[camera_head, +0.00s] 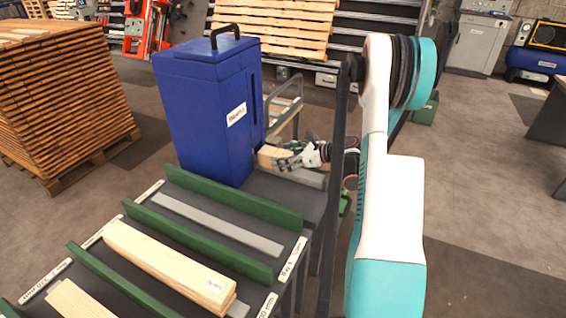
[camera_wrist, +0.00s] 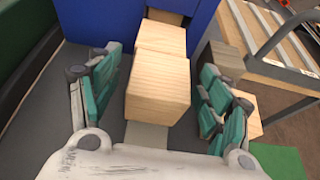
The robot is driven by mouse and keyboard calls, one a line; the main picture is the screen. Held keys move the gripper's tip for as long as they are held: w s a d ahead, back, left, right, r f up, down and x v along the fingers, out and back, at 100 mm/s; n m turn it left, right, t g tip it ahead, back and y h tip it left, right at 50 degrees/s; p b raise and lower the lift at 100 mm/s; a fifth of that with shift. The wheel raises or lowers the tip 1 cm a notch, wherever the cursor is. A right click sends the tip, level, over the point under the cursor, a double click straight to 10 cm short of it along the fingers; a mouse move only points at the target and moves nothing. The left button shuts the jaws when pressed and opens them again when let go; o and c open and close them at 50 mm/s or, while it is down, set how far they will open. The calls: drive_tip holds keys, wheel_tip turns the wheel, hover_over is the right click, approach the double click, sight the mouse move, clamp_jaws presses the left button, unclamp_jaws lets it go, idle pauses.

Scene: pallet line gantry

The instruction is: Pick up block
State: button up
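A pale wooden block (camera_wrist: 157,92) lies between the two teal fingers of my gripper (camera_wrist: 160,70) in the wrist view. My gripper is open, with a narrow gap on each side of the block. A second wooden block (camera_wrist: 161,37) sits directly behind it, and a third (camera_wrist: 165,17) shows at the opening under the blue box (camera_wrist: 95,20). In the head view, my gripper (camera_head: 298,160) is at the right side of the blue box (camera_head: 207,108), by a wooden block (camera_head: 268,156). The fingers partly hide the blocks there.
A grey bench with green dividers (camera_head: 205,239) and wooden planks (camera_head: 165,264) is at the front left. Another block (camera_wrist: 221,60) and a metal-framed cart (camera_wrist: 285,70) stand right of my gripper. A plank stack (camera_head: 65,95) is far left.

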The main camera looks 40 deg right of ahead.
sight(286, 155)
drive_tip(key=c, duration=1.1)
drive_tip(key=shift+r, duration=0.2)
drive_tip(key=shift+s+r+p, duration=0.15)
drive_tip(key=shift+r+p, duration=0.05)
drive_tip(key=shift+p, duration=0.2)
wheel_tip(286, 155, up, 6)
drive_tip(key=p, duration=0.3)
drive_tip(key=shift+r, duration=0.25)
drive_tip(key=s+d+p, duration=0.1)
drive_tip(key=s+d, duration=0.3)
drive_tip(key=s, duration=0.5)
drive_tip(key=s+d+p, duration=0.2)
drive_tip(key=s+d, duration=0.1)
drive_tip(key=s, duration=0.6)
drive_tip(key=shift+d+p, duration=0.3)
drive_tip(key=shift+d, duration=0.05)
